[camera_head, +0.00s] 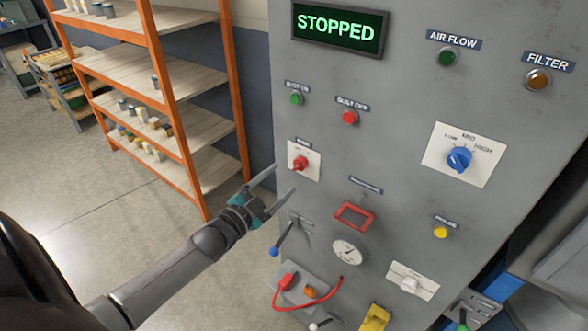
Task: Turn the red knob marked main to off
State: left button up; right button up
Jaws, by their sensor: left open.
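The red knob (300,163) sits on a small white plate at the left side of the grey control panel (400,130). The small label above it seems to read MAIN. The marks on the plate are too small to read, so I cannot tell its setting. My left gripper (283,180) is open and empty, with its two fingers pointing at the panel just left of and below the knob. It appears apart from the knob. My right gripper is not in view.
A lit display (338,27) reads STOPPED. A red button (350,117), green button (295,98), blue selector (459,159), gauge (348,252), blue-tipped lever (283,240) and red cable (308,305) surround the knob. An orange shelf rack (165,88) stands behind left.

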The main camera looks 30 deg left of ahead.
aim_at(295, 168)
pick_arm(q)
jog(key=shift+w+d, duration=0.15)
jog(key=shift+w, duration=1.45)
jog(key=shift+w+d, duration=0.1)
jog(key=shift+w, duration=1.5)
grip_shut()
